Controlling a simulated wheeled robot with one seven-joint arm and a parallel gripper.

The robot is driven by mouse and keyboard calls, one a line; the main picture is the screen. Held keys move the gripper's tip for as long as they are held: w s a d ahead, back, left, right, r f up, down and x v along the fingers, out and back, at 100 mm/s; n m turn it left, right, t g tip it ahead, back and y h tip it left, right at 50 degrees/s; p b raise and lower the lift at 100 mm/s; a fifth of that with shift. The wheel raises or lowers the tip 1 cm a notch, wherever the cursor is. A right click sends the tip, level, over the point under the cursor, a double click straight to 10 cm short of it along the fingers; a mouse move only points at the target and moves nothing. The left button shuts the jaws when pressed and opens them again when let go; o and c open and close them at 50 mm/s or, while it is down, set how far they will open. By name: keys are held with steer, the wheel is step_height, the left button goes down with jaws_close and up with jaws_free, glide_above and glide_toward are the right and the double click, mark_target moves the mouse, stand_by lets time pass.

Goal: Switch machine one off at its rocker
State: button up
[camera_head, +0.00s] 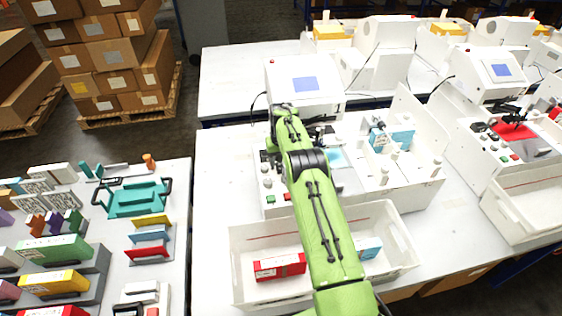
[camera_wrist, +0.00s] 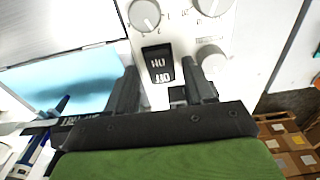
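The rocker (camera_wrist: 159,64) is a small black switch with white markings on a pale panel. In the wrist view it lies between the tips of my gripper (camera_wrist: 160,72). The two dark fingers stand apart, one on each side of it, with nothing held. Whether a finger touches the rocker, and which side of it is pressed, I cannot tell. The machine is white, with a blue screen on its head (camera_head: 305,84). In the head view my green arm reaches over it and hides most of the gripper and the rocker.
Grey knobs (camera_wrist: 144,14) sit close around the rocker. A light blue sheet (camera_wrist: 75,82) and a blue pen (camera_wrist: 61,105) lie left of my gripper. A white bin (camera_head: 240,262) with a red box (camera_head: 280,267) stands in front. A side table (camera_head: 178,200) holds many parts.

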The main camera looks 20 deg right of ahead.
step_height(320, 180, up, 16)
steer(key=s+p, duration=0.1)
steer(key=p, duration=0.2)
steer(key=shift+a+f, duration=0.1)
steer(key=shift+a, duration=0.05)
